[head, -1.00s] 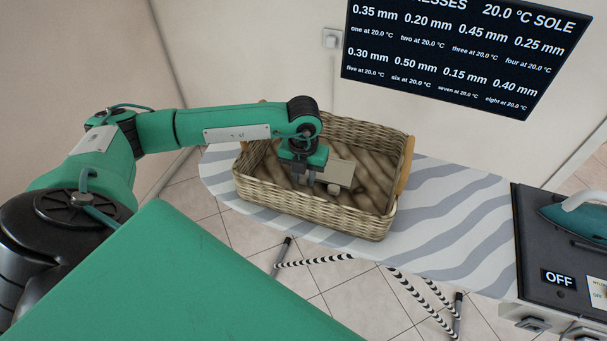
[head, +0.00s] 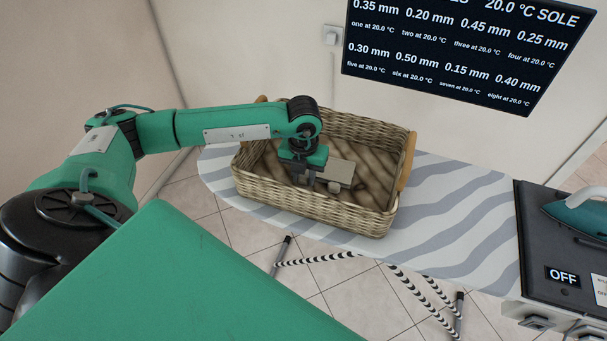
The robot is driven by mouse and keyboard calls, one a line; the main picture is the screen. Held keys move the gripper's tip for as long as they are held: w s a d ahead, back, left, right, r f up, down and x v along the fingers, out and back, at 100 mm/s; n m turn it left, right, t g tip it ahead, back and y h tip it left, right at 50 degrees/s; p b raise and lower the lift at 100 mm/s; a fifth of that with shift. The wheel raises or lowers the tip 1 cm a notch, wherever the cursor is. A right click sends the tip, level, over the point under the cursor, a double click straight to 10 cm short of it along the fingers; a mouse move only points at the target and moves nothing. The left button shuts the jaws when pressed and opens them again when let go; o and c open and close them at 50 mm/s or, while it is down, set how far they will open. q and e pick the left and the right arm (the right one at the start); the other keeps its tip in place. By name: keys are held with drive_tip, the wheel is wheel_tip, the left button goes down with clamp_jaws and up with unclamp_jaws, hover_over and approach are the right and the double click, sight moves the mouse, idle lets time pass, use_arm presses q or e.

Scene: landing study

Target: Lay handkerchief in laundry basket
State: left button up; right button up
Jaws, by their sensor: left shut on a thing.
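The laundry basket (head: 365,220) is a woven wicker box with wooden handles, standing on the ironing board. My left gripper (head: 318,185) reaches down inside the basket and is shut on a small beige-grey piece, the handkerchief (head: 341,171). The handkerchief lies to the right of the fingers, low inside the basket. I cannot tell whether it touches the basket floor. The fingertips are partly hidden by the gripper body. My right gripper is not in view.
The ironing board (head: 450,215) has grey and white waves. At its right end stand a dark unit marked OFF (head: 562,276) and a green iron (head: 585,215). A dark wall screen (head: 455,50) hangs behind. The board between basket and unit is clear.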

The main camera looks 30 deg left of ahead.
use_arm(q)
drive_tip(key=shift+f+b, duration=0.3)
drive_tip(key=o, duration=1)
wheel_tip(320, 180, up, 6)
drive_tip(key=p, duration=0.3)
drive_tip(key=shift+f, duration=0.15)
wheel_tip(320, 180, up, 16)
drive_tip(key=p, duration=0.8)
drive_tip(key=shift+r, duration=0.2)
